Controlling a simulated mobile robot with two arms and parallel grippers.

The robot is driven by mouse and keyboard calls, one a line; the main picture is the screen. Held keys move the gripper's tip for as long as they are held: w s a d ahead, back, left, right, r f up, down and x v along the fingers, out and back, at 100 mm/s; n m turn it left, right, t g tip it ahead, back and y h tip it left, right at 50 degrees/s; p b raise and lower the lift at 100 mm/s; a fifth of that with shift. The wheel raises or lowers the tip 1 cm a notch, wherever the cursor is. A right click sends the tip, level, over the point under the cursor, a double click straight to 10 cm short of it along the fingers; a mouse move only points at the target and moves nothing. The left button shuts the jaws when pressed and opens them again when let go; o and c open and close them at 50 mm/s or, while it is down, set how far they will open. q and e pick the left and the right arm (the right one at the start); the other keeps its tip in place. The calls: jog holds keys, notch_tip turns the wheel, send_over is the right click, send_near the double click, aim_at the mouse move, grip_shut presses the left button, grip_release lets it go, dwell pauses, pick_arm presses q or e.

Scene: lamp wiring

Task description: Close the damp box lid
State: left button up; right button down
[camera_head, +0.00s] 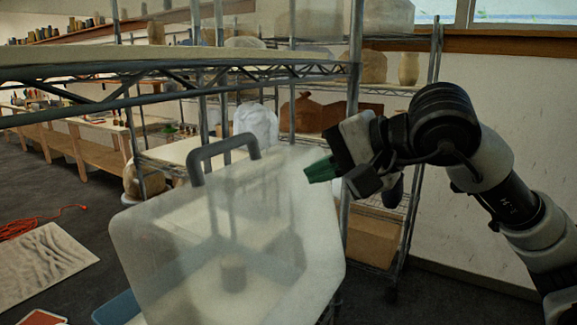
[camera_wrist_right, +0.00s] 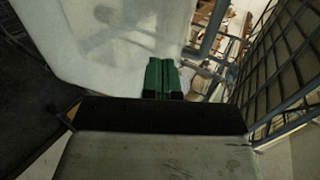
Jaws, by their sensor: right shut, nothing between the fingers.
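The damp box lid (camera_head: 165,250) is a large translucent whitish panel in the lower middle of the head view, and it stands raised and tilted. A grey bar handle (camera_head: 222,148) shows at its top edge. My right gripper (camera_head: 321,171) has green fingertips and is by the lid's upper right edge. In the right wrist view the fingertips (camera_wrist_right: 162,76) are together and empty, in front of the pale lid (camera_wrist_right: 120,35). I cannot tell whether they touch it. The lower part of the box is out of view or blurred behind the lid. My left gripper is not in view.
Wire shelving (camera_head: 290,70) with pots and boxes stands close behind the lid. A brown box (camera_head: 372,243) sits on its low shelf at right. On the dark floor at left are a pale patterned board (camera_head: 45,262) and an orange cord (camera_head: 30,222).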

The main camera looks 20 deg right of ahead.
aim_at(257, 170)
jog(key=w+a, duration=0.1)
jog(key=w+a+f+p, duration=0.1)
jog(key=w, duration=0.1)
jog(key=shift+w+a+f, duration=0.1)
jog(key=shift+w+a, duration=0.05)
jog(key=shift+a, duration=0.15)
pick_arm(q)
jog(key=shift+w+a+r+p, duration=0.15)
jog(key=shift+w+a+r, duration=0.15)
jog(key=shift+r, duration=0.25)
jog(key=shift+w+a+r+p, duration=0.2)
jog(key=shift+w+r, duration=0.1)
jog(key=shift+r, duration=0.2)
pick_arm(e)
jog(key=shift+w+a+f, duration=0.25)
jog(key=shift+w+a, duration=0.05)
jog(key=shift+w, duration=0.15)
